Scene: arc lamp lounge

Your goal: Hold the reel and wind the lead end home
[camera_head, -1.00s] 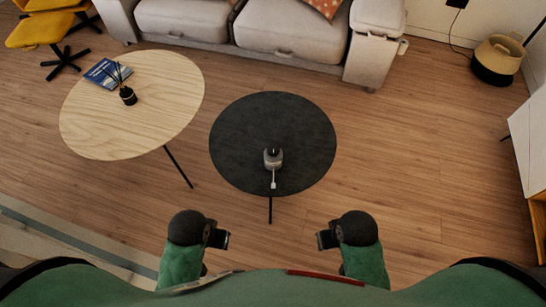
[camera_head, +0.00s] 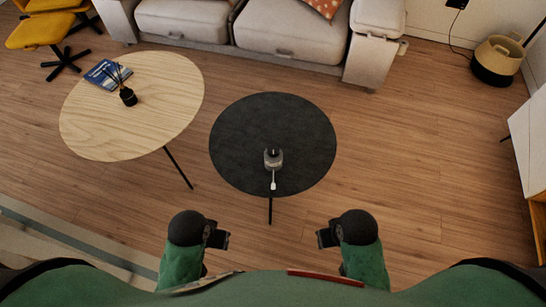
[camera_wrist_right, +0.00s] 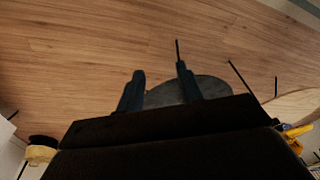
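The left gripper's fingers are too small to tell.
The round black table (camera_head: 235,140) is otherwise bare. A pale wooden table (camera_head: 150,110) at the left bears a blue book (camera_head: 103,74) and a dark vase (camera_head: 128,96). A sofa (camera_head: 290,35) stands behind.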

